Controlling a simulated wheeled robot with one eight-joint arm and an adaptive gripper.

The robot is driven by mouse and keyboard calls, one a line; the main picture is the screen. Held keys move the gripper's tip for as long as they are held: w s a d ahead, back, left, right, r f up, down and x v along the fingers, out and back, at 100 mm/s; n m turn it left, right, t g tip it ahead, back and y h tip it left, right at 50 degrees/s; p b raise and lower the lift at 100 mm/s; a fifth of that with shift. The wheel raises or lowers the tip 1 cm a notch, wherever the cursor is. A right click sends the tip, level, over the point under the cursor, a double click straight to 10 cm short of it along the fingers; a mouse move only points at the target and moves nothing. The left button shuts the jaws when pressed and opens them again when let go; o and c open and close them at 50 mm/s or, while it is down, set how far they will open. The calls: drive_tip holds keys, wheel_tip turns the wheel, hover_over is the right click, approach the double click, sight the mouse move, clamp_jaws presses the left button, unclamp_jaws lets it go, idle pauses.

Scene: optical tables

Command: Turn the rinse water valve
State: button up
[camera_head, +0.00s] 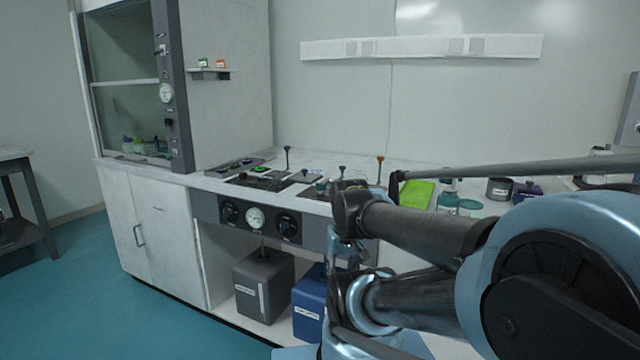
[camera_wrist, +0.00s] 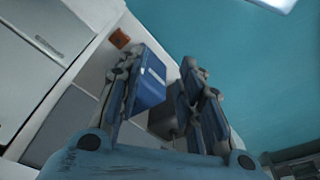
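Two round black knobs are set in the dark front panel of the bench in the head view, a left knob (camera_head: 230,212) and a right knob (camera_head: 288,225), with a white gauge (camera_head: 256,218) between them. Their labels are too small to read, so I cannot tell which is the rinse water valve. My gripper (camera_wrist: 165,62) is open in the wrist view, with its two fingers apart and nothing held. In the head view my arm largely hides it, to the right of the panel. No knob shows clearly in the wrist view.
A blue container (camera_head: 309,302) and a dark grey container (camera_head: 263,286) stand under the bench. The blue container also shows behind my fingers (camera_wrist: 152,88). Thin upright taps (camera_head: 380,170), a green tray (camera_head: 416,194) and a teal bottle (camera_head: 448,198) are on top. Floor at left is clear.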

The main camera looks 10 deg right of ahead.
drive_tip(key=o, duration=0.4)
drive_tip(key=shift+s+r, duration=0.25)
drive_tip(key=shift+r, duration=0.05)
drive_tip(key=shift+c, duration=0.2)
wheel_tip(320, 180, up, 31)
drive_tip(key=m+g, duration=0.2)
drive_tip(key=m, duration=0.5)
hover_over(321, 186)
drive_tip(key=f, duration=1.7)
drive_tip(key=shift+w, duration=0.25)
drive_tip(key=shift+r, duration=0.1)
clamp_jaws()
unclamp_jaws()
